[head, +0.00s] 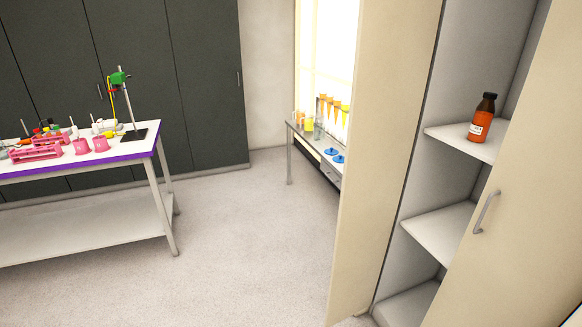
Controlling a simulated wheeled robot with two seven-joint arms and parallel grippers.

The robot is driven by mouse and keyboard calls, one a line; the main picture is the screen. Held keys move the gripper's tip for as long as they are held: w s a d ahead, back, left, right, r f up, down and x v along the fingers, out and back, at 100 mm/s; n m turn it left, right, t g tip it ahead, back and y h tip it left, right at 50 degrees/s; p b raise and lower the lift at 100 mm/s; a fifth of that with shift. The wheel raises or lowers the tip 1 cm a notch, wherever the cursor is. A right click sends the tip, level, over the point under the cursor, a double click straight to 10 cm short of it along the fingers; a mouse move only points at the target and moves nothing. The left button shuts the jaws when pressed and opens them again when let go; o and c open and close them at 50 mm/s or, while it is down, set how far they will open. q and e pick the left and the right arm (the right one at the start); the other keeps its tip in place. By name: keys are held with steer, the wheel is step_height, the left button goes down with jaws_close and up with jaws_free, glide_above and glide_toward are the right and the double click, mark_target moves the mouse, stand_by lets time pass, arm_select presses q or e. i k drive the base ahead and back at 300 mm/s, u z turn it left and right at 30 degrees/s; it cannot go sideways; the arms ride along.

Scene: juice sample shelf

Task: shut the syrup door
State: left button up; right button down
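A tall cream cabinet on the right stands open, showing its shelves (440,222). A brown bottle with a dark cap and an orange-red label (483,118) stands upright on the upper visible shelf. A door with a grey bar handle (520,200) is on the right, swung out and covering part of the shelves; its right side is cut off by the frame. Another cream door panel (385,130) stands open at the cabinet's left side. I cannot tell from markings which one is the syrup door. Neither of my grippers is in view.
A white bench with purple edging (145,160) holds pink racks, beakers and a stand at the left. A low table (290,150) with orange and yellow tubes stands behind the left panel. Dark wardrobes (200,80) line the back. The floor (250,240) between is clear.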

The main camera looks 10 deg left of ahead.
mark_target(395, 41)
steer(key=u, duration=0.8)
steer(key=i, duration=3.15)
steer(key=z, duration=4.6)
steer(key=k, duration=0.8)
steer(key=z, duration=0.1)
